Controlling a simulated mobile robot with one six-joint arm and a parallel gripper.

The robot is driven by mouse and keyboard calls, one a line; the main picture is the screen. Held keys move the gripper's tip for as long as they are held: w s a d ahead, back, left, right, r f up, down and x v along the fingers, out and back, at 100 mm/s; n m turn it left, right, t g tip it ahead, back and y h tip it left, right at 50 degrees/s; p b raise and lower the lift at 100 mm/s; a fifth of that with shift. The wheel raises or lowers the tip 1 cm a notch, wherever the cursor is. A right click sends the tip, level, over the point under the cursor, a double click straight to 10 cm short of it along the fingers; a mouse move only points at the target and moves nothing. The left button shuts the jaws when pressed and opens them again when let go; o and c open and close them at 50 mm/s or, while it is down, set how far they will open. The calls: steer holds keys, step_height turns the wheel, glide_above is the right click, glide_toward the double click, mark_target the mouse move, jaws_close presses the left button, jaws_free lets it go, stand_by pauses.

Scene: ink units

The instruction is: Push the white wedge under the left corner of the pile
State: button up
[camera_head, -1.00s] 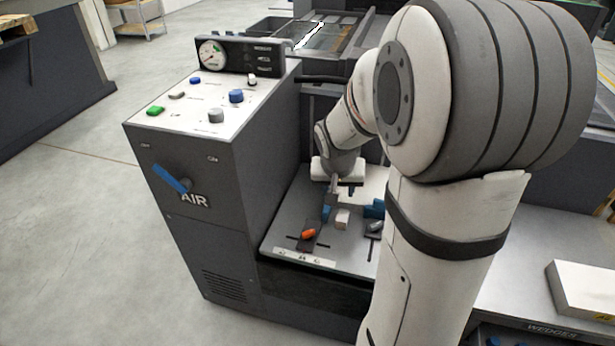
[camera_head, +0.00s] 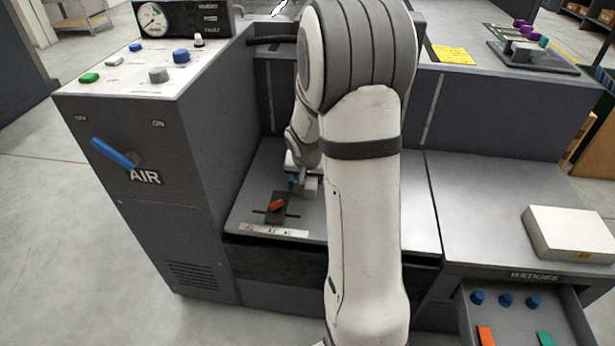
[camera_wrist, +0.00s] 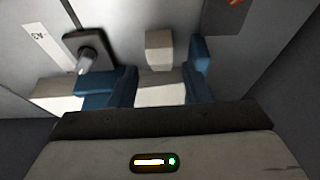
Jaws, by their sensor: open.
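No thing shows clearly as a white wedge. A small pale block (camera_wrist: 159,50) stands by my gripper's fingertips in the wrist view; its shape does not tell whether it is the wedge. In the head view the pale block (camera_head: 310,185) is on the grey deck, partly beside my arm. My gripper (camera_wrist: 154,80) has two blue fingers apart, one on each side of the block's line; contact cannot be told. A white slab-like pile (camera_head: 570,232) with a yellow tag lies on the right-hand grey top, far from my gripper.
An orange lever (camera_head: 277,205) on a dark plate stands left of the block. A grey knob (camera_wrist: 87,62) is close to my left finger. An open drawer (camera_head: 520,315) marked WEDGES holds blue, orange and green pieces. An AIR cabinet (camera_head: 150,220) rises at the left.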

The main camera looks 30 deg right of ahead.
mark_target(310, 186)
steer(key=b+x, duration=0.2)
steer(key=x, duration=0.4)
steer(key=shift+w+f, duration=0.1)
steer(key=shift+f, duration=0.2)
steer(key=shift+c, duration=0.2)
steer(key=c, duration=0.7)
steer(key=shift+w+d+p, duration=0.25)
steer(key=shift+w+d, duration=0.25)
steer(key=shift+w, duration=0.2)
steer(key=shift+w+d+p, duration=0.2)
steer(key=shift+w+d, duration=0.35)
steer(key=shift+w, duration=0.15)
steer(key=o, duration=1.1)
steer(key=shift+c, duration=0.2)
steer(key=shift+p+v, duration=1.4)
steer(key=shift+v, duration=2.6)
